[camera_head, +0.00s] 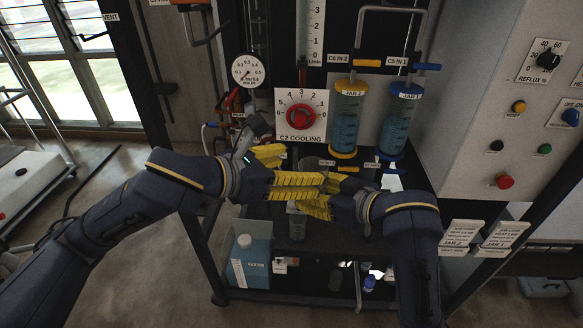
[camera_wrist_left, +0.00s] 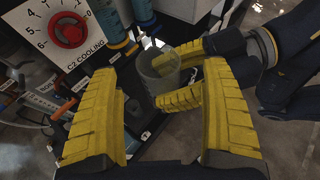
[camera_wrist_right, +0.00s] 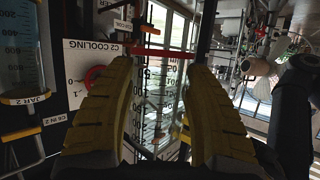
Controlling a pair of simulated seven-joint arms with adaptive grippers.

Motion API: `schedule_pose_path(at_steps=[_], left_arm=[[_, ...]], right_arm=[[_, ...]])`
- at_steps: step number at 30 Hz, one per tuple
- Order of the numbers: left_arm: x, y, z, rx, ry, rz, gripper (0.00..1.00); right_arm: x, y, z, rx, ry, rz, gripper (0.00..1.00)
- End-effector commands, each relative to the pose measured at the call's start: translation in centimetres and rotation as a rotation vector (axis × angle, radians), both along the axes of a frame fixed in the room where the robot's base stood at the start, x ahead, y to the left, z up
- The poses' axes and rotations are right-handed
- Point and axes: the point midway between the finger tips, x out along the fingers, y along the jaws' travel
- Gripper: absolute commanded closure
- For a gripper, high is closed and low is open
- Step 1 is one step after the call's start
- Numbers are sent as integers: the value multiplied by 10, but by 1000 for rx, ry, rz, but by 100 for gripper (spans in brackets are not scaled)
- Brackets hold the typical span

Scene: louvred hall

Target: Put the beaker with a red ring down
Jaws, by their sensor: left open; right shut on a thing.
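A clear glass beaker (camera_wrist_left: 160,74) shows in the left wrist view, between the yellow fingers of my right gripper (camera_wrist_left: 168,76). My right gripper is shut on it, and it also shows in the right wrist view (camera_wrist_right: 160,76). My left gripper (camera_head: 302,166) is open. Its fingers lie either side of the beaker in the left wrist view; I cannot tell whether they touch it. In the head view the crossing yellow fingers hide most of the beaker.
A yellow-capped jar (camera_head: 345,122) and a blue-capped jar (camera_head: 399,122) stand behind the grippers. The C2 cooling dial (camera_head: 300,116) is close behind my left fingers. A control panel (camera_head: 500,100) rises at the right.

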Motion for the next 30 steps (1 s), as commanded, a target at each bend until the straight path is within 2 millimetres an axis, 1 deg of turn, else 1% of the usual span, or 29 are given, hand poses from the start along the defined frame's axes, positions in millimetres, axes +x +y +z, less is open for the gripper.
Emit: schedule_pose_path(at_steps=[7, 15, 21, 30], left_arm=[[16, -23, -12, -3, 4, 0, 19], [30, -41, -21, -4, 3, 1, 19], [35, -47, -24, -2, 2, 1, 19], [35, -47, -24, -2, 2, 1, 19]], right_arm=[[0, 0, 0, 0, 0, 0, 81], [0, 0, 0, 0, 0, 0, 81], [0, 0, 0, 0, 0, 0, 81], [0, 0, 0, 0, 0, 0, 81]])
